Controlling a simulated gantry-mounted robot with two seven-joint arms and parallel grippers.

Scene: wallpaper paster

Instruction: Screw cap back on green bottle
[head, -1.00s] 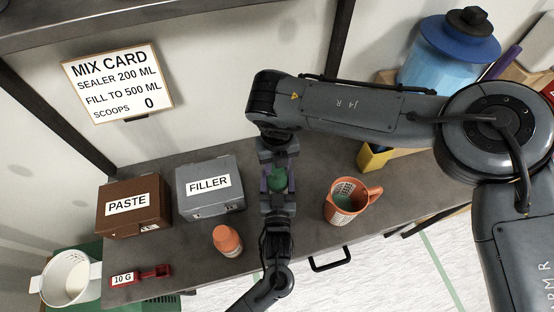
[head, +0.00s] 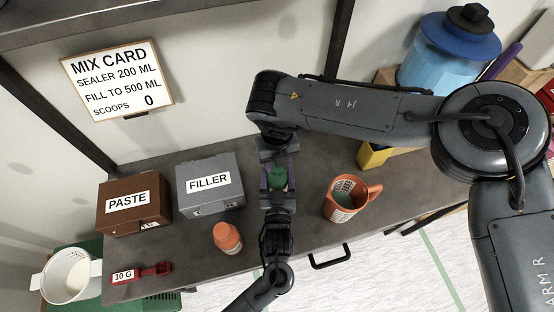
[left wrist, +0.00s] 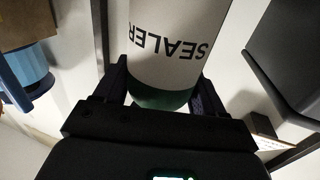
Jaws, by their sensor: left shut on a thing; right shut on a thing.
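The green bottle (head: 278,179) shows from above between my two grippers in the head view. In the left wrist view its white SEALER label (left wrist: 170,45) reads upside down, with a green part (left wrist: 160,98) between my fingers. My left gripper (head: 277,192) comes from the front and is shut on the bottle; its fingers also show in the left wrist view (left wrist: 163,88). My right gripper (head: 278,166) comes from behind and is shut at the bottle's top, on what seems to be the cap. The cap itself is hard to make out there.
An orange mug (head: 337,211) stands right of the grippers and an orange bottle (head: 227,240) at front left. The grey FILLER box (head: 209,204), brown PASTE box (head: 120,222) and red scoop (head: 155,270) are further left. A white container (head: 66,284) stands beyond the left edge.

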